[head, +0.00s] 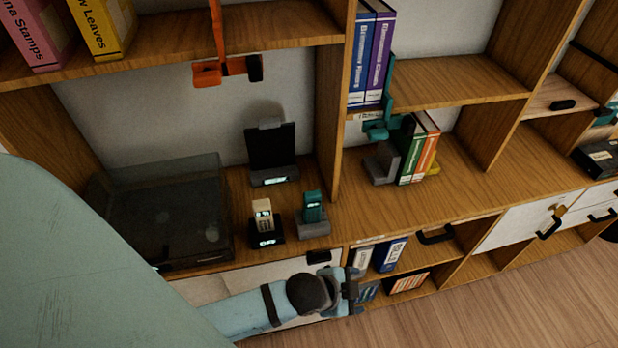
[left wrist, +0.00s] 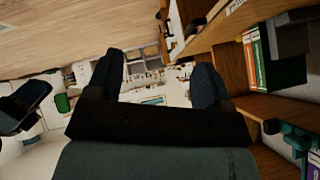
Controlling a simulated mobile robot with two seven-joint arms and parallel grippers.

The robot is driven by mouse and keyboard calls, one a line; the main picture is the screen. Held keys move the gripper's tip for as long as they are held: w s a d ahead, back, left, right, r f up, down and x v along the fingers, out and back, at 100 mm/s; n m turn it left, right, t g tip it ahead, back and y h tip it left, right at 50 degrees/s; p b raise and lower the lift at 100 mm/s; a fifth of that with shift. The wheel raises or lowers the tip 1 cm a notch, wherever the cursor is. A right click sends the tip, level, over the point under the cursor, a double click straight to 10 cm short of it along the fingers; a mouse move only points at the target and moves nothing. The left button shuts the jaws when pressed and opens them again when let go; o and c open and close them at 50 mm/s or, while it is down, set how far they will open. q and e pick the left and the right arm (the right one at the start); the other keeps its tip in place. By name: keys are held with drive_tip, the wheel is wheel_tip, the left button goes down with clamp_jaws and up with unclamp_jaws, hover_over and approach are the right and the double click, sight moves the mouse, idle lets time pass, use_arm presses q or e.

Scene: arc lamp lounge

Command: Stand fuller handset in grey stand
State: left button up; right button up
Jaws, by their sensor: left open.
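A cream handset (head: 262,213) stands upright in a black stand (head: 268,238) on the shelf. A teal handset (head: 312,205) stands upright in the grey stand (head: 313,229) just to its right. Both handsets and the black stand have small lit displays, too small to read. My left gripper (head: 351,289) is below and to the right of both stands, in front of the unit's lower part. It is open and empty, and its two dark fingers show wide apart in the left wrist view (left wrist: 163,88).
A turntable with a dark clear lid (head: 160,210) stands left of the stands. A black tablet on a stand (head: 272,150) is behind them. An orange bracket (head: 222,70) hangs above. A divider and books (head: 418,150) are right. Bare shelf lies between turntable and tablet.

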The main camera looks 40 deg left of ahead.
use_arm(q)
drive_tip(key=s+a+f+n+t, duration=0.3)
drive_tip(key=s+a+n, duration=0.3)
drive_tip(key=a+n, duration=0.1)
drive_tip(key=shift+s+f+n+y, duration=0.2)
drive_tip(key=shift+n+y, duration=0.2)
drive_tip(key=shift+n, duration=0.2)
drive_tip(key=shift+a, duration=0.1)
